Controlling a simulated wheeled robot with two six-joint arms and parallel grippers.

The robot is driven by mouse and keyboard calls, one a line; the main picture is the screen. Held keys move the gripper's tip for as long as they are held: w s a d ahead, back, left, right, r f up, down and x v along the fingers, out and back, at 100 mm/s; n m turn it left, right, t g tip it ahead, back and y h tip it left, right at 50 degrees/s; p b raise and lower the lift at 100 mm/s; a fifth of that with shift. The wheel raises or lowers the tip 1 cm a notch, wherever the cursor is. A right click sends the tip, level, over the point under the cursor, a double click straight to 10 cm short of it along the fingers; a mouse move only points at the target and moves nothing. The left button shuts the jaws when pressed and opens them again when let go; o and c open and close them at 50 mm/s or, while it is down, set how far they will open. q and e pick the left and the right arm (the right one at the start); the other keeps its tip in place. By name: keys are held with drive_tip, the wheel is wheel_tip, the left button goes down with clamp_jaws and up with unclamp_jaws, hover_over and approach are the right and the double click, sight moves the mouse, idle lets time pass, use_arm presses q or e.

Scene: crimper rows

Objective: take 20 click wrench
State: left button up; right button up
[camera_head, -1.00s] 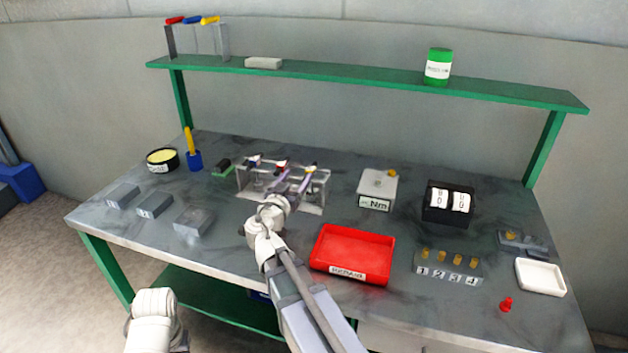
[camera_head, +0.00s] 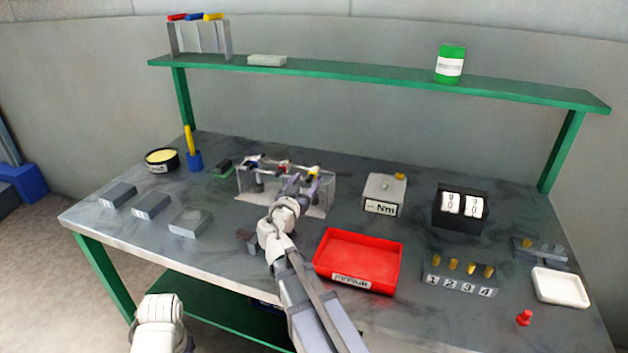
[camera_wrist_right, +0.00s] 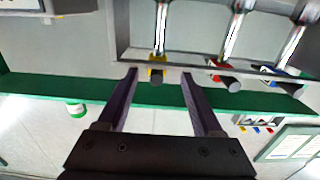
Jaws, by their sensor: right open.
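Several click wrenches lie side by side in a clear-sided rack (camera_head: 318,203) on the bench. Their ends carry blue, red and yellow collars; I cannot read which is the 20. My right gripper (camera_head: 303,181) is open and empty at the front of the rack, at its right end. In the right wrist view, the yellow-collared wrench (camera_wrist_right: 157,70) has its dark end between the tips of the right gripper (camera_wrist_right: 158,74), with a gap on each side. The red-collared wrench (camera_wrist_right: 228,80) and blue-collared wrench (camera_wrist_right: 285,85) lie outside the fingers. My left gripper is out of view.
A red tray (camera_head: 378,283) stands just right of my right arm. An Nm box (camera_head: 383,208), a counter block (camera_head: 461,222) and a numbered peg block (camera_head: 460,286) are further right. Grey blocks (camera_head: 151,206) lie at the left. A green shelf (camera_head: 365,78) spans above the back.

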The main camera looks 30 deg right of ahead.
sight(312, 174)
drive_tip(key=shift+x, duration=2.8)
drive_tip(key=shift+s+r, duration=0.15)
clamp_jaws()
